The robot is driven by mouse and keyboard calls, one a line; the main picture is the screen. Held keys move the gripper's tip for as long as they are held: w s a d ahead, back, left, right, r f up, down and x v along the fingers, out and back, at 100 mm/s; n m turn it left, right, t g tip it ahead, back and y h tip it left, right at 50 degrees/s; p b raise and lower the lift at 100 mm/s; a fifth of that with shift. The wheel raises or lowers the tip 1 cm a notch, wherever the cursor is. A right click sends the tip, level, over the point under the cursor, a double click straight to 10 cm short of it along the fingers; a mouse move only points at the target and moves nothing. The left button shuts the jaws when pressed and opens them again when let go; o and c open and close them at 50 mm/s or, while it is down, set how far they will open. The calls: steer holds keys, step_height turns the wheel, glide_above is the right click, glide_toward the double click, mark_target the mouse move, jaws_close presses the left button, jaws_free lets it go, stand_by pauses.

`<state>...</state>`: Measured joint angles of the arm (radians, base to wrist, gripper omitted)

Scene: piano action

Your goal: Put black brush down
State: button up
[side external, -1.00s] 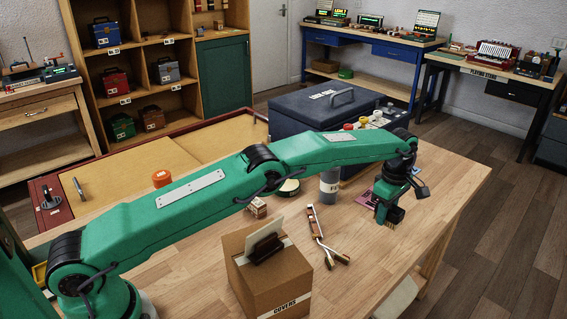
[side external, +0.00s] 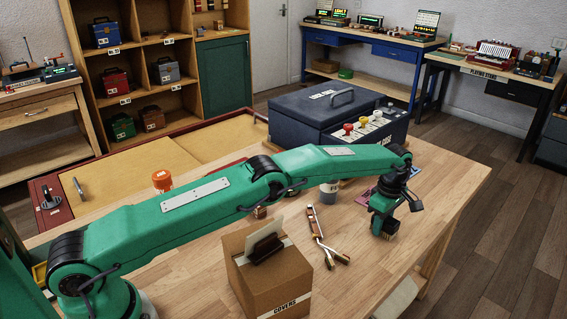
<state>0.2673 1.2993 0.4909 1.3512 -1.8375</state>
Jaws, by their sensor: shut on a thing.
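My gripper (side external: 383,222) is low over the right part of the wooden table, pointing down. It is shut on the black brush (side external: 390,229), a small dark piece at the fingertips. The brush is mostly hidden by the jaws. Its lower end is at or just above the tabletop; I cannot tell if it touches.
A long-handled tool (side external: 322,238) and a cardboard box (side external: 268,277) are to the left. A navy case (side external: 318,112) stands behind.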

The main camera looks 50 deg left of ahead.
steer(key=shift+f, duration=0.15)
steer(key=o, duration=1.1)
steer(key=shift+r, duration=3.9)
steer(key=shift+r, duration=0.1)
